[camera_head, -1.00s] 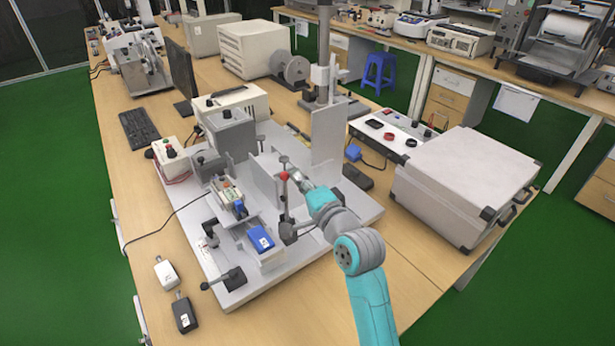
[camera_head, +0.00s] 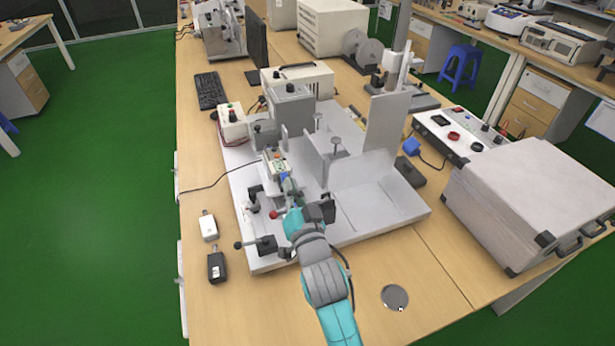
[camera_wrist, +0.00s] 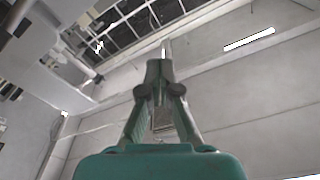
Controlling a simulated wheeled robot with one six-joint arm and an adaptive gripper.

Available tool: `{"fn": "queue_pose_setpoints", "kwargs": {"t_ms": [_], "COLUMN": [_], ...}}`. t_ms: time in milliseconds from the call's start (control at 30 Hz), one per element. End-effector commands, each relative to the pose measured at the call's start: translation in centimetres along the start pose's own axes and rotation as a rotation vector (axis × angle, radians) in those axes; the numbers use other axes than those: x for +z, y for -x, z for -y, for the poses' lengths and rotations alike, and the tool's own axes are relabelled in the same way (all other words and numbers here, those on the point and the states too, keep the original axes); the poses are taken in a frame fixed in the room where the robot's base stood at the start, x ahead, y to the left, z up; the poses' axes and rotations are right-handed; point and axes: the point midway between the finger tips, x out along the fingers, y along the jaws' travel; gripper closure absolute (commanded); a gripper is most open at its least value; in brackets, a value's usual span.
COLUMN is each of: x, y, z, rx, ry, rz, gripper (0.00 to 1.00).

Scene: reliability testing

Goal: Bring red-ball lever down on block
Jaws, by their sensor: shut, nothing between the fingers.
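The lever's red ball (camera_head: 273,215) sits low in the head view, just left of my turquoise wrist. The lever's dark base (camera_head: 325,208) stands right of my wrist, and the shaft between them is hidden by my arm.
The grey fixture plate (camera_head: 390,205) holds upright panels, clamps and a black-knobbed lever (camera_head: 265,244). A white module (camera_head: 209,226) and a black module (camera_head: 216,265) lie to its left. A round disc (camera_head: 395,297) lies at front right. A grey case (camera_head: 530,195) stands at right.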

Motion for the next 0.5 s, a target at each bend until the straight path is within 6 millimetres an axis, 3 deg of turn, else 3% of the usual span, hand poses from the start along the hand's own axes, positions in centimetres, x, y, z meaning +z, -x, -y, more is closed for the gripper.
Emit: {"fn": "queue_pose_setpoints", "kwargs": {"t_ms": [500], "x": [7.2], "y": [0.7], "z": [0.7], "rx": [-0.047], "ry": [0.462], "rz": [0.002], "gripper": [1.0]}}
